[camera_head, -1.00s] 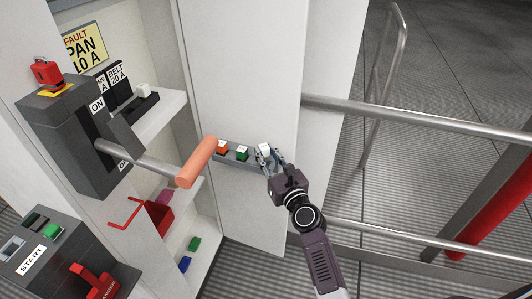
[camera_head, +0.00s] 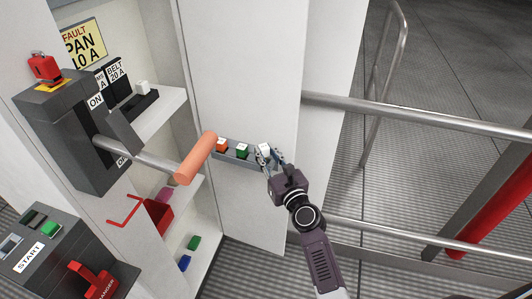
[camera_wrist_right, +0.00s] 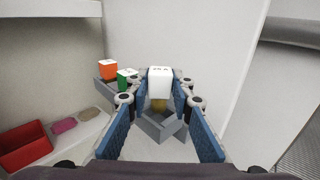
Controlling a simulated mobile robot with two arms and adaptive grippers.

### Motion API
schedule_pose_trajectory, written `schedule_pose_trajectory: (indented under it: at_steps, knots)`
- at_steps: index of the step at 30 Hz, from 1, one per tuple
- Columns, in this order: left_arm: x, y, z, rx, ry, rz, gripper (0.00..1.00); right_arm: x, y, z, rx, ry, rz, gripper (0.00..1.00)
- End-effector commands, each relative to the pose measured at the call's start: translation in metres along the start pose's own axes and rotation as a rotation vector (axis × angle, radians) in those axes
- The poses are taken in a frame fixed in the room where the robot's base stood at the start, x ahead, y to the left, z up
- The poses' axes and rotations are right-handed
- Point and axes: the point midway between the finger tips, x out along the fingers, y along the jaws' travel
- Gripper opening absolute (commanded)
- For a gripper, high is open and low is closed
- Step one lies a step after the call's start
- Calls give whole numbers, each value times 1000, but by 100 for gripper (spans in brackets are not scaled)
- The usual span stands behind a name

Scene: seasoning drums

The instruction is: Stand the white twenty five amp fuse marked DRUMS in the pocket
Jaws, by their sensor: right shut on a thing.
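The white fuse (camera_wrist_right: 159,82) is between the blue-padded fingers of my right gripper (camera_head: 266,158), which is shut on it. It is upright, with dark marks on top too small to read and a brass-coloured part below. It also shows in the head view (camera_head: 264,149). Its lower part is over or inside the grey open pocket (camera_wrist_right: 147,128) at the near end of the door rack; I cannot tell whether it touches the bottom. My left gripper is not in view.
An orange fuse (camera_head: 221,146) and a green fuse (camera_head: 242,151) stand in the same grey rack (camera_head: 232,157), beside the held fuse. An orange lever handle (camera_head: 197,160) sticks out just left of the rack. Another white block (camera_head: 142,87) sits on the cabinet shelf. A metal rail (camera_head: 420,117) runs right.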

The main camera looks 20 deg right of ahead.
Motion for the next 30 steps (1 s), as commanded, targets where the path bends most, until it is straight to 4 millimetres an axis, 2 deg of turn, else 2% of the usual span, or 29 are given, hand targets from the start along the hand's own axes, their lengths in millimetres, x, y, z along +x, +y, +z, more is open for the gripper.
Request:
schedule_pose_trajectory:
  at_steps: [26, 27, 30]
  knots:
    - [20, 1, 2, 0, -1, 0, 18, 0, 0, -23, 0, 0, 0, 0]
    - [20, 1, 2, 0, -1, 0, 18, 0, 0, -23, 0, 0, 0, 22]
    - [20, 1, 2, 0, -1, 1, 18, 0, 0, -22, 0, 0, 0, 33]
